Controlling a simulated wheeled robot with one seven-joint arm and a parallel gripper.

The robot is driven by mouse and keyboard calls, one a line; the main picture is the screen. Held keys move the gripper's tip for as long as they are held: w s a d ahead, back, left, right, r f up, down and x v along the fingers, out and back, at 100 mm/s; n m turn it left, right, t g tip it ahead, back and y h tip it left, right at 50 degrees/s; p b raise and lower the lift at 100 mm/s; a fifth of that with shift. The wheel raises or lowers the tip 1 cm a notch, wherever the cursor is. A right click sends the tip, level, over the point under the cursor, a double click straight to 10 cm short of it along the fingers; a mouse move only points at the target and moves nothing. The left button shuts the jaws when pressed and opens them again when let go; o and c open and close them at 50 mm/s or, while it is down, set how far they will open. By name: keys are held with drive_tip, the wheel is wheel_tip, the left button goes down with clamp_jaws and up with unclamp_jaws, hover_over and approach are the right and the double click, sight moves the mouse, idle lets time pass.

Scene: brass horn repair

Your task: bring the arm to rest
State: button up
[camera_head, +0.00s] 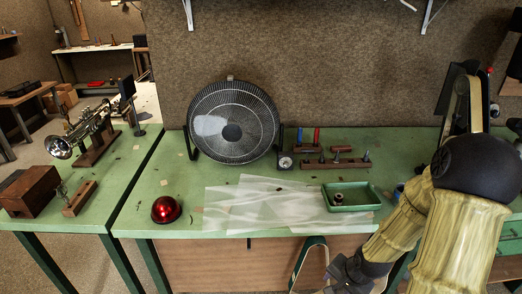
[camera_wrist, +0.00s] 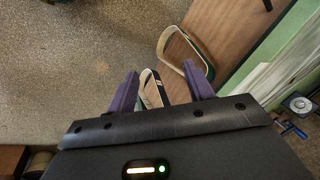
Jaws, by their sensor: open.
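My arm (camera_head: 465,235) reaches down at the right of the head view, in front of the green bench (camera_head: 160,170). My gripper, in the wrist view (camera_wrist: 161,84), has two purple fingers spread apart with nothing held between them. In the head view the dark gripper end (camera_head: 350,273) is low, by the bench's front edge, and partly cut off by the frame. The wrist view shows two such loops, one (camera_wrist: 185,50) beyond the fingers and one seen through the gap.
On the bench are a black fan (camera_head: 233,122), a red dome (camera_head: 166,209), translucent sheets (camera_head: 245,208), a green tray (camera_head: 351,207) with a small part inside, and wooden tool blocks (camera_head: 337,164). A brass horn (camera_head: 82,130) stands on the left bench. Speckled floor (camera_wrist: 75,60) shows clear.

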drive_tip(key=s+a+r+n, duration=0.3)
drive_tip(key=r+n, duration=0.1)
drive_tip(key=r, duration=0.3)
drive_tip(key=s+a+r+n+h, duration=0.1)
drive_tip(key=s+a+r+n, duration=0.2)
drive_tip(key=r+n, duration=0.2)
drive_tip(key=shift+r+g+p, duration=0.3)
drive_tip(key=shift+r, duration=0.6)
drive_tip(key=shift+s, duration=0.1)
